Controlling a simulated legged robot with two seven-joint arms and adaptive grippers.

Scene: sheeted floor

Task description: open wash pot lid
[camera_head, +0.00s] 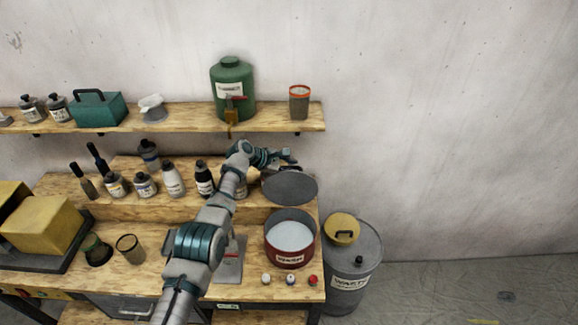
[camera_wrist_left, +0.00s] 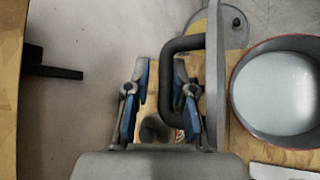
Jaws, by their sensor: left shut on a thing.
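The wash pot (camera_head: 290,250) is a red pot with a white label, standing on the bench's right part. Its top is uncovered and pale liquid shows inside; it also shows in the wrist view (camera_wrist_left: 233,112). The dark grey lid (camera_head: 289,188) is tilted up behind the pot, apart from its rim. In the wrist view the lid (camera_wrist_left: 212,70) is nearly edge-on, with its dark handle (camera_wrist_left: 172,80) at my fingers. My left gripper (camera_head: 288,160) is shut on the handle; the wrist view shows its fingers (camera_wrist_left: 158,103). My right gripper is out of view.
Several bottles (camera_head: 173,180) stand on the raised shelf left of the lid. A green canister (camera_head: 232,80) and a cup (camera_head: 299,103) stand on the upper shelf. A grey waste drum (camera_head: 352,275) stands to the right.

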